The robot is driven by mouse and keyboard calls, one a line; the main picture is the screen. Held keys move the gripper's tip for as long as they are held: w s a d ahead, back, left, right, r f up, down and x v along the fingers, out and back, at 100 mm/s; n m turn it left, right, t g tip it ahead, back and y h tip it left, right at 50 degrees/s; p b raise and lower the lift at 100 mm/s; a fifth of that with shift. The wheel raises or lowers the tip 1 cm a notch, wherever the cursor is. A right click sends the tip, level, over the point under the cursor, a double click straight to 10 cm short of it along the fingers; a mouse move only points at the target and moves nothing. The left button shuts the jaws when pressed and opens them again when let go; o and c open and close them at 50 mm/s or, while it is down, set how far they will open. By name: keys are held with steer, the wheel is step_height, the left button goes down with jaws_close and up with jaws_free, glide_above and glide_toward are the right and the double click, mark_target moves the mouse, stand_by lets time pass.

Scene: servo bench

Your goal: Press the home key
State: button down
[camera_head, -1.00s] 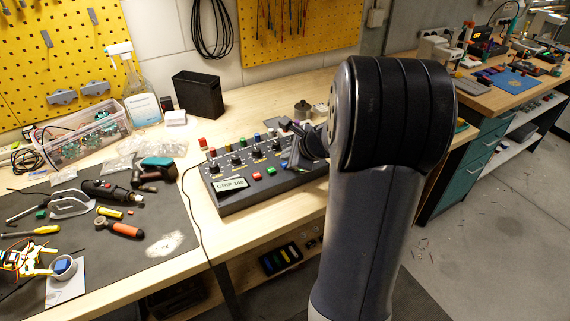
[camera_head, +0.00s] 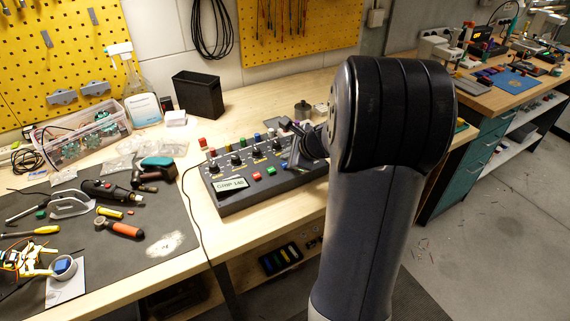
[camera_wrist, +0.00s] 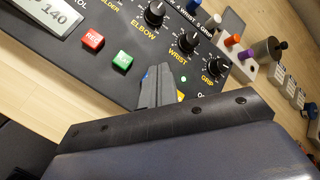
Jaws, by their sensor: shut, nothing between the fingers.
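The dark control box (camera_head: 240,203) lies on the bench, with a row of keys along its front. In the wrist view a red key (camera_wrist: 92,38) marked REC and a green key (camera_wrist: 123,60) show clearly. A sliver of a blue key (camera_wrist: 145,76) shows at the left edge of my gripper (camera_wrist: 164,68), and part of a yellow key (camera_wrist: 181,96) at its right. My gripper is shut and empty, over the key row; it also shows in the head view (camera_head: 293,160). It hides most of the blue and yellow keys. I cannot read a home label or tell whether the fingertips touch a key.
Black knobs (camera_wrist: 154,13) stand behind the key row. A black bin (camera_head: 198,94) and a spray bottle (camera_head: 141,90) stand behind. Tools lie on the dark mat (camera_head: 110,270) at left, and a cable runs beside the box.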

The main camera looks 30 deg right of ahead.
steer(key=shift+f, duration=0.1)
steer(key=shift+f+b, duration=0.35)
steer(key=shift+b, duration=0.1)
steer(key=shift+f+b, duration=0.45)
steer(key=shift+f, duration=0.05)
stand_by(0.6)
steer(key=shift+r, duration=0.15)
steer(key=shift+r+p, duration=0.8)
step_height(320, 180, up, 5)
steer(key=p, duration=0.4)
steer(key=shift+a, duration=0.1)
stand_by(0.8)
